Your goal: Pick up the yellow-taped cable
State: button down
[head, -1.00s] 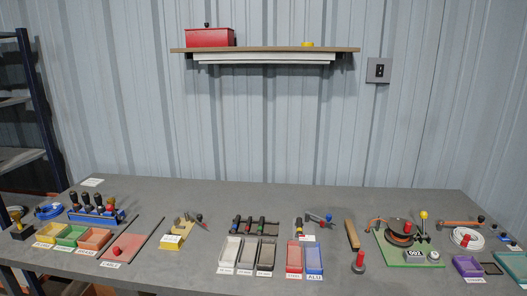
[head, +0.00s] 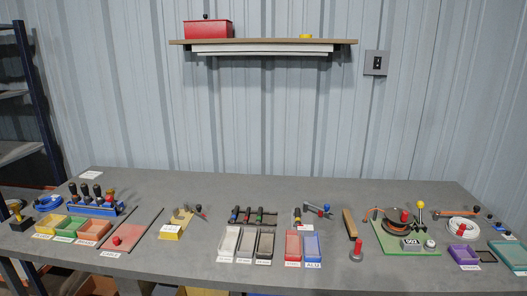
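A short dark piece with a yellow band (head: 297,217) lies on the grey bench just behind the red tray (head: 292,246); it looks like the yellow-taped cable, but it is too small to be sure. To its left, several short dark pieces with coloured bands (head: 247,216) lie across a dark rack behind the white, grey and dark trays. My gripper does not show in this view.
The blue tray (head: 312,247) stands beside the red one. A small clamp-like tool (head: 318,208) lies close behind. A red-knobbed weight (head: 356,252) and a green board (head: 412,238) with a cable coil stand to the right. The bench's back half (head: 250,187) is mostly clear.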

aim_at(298, 217)
jog(key=i+l+u, duration=0.3)
jog(key=i, duration=0.2)
jog(key=i+l+u, duration=0.25)
jog(key=i, duration=0.3)
